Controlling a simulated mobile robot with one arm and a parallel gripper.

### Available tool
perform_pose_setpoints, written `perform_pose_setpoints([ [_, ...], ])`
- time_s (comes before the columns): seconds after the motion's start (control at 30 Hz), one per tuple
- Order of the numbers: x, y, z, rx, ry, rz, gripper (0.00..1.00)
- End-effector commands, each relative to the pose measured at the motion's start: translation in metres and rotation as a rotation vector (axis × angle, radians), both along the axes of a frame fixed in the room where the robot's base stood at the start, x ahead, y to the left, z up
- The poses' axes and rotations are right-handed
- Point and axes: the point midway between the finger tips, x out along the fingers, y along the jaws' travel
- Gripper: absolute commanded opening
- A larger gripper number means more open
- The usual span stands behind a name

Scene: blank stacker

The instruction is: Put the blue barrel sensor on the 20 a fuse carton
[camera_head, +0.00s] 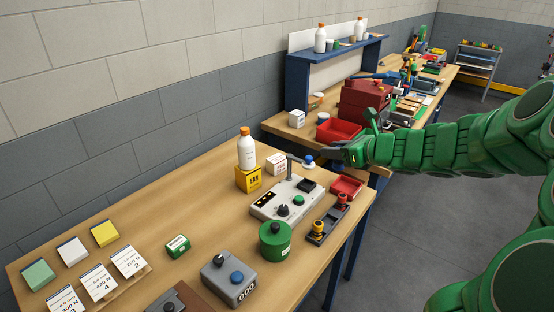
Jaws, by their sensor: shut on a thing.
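My gripper (325,156) reaches in from the right over the far end of the near bench. Its dark fingers are shut on a small blue and white piece (308,160), which looks like the blue barrel sensor; the fingers hide part of it. A small white carton with reddish print (277,164) stands on the bench to the left of the gripper, apart from the held piece. It may be the 20 A fuse carton, but its print is too small to read. A small green carton (178,246) lies nearer, also with unreadable print.
A control panel with a lever (288,199) lies in front. A red tray (346,187) sits at the right edge. The bench's left middle is mostly clear.

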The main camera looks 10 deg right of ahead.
Motion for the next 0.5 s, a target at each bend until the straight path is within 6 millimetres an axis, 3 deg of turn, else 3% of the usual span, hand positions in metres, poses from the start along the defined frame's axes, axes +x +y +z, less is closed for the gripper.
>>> perform_pose_setpoints([
  [0.2,-0.001,0.001,0.028,-0.003,-0.003,0.003,0.03],
  [0.5,0.023,0.009,0.029,0.007,-0.01,0.046,0.03],
])
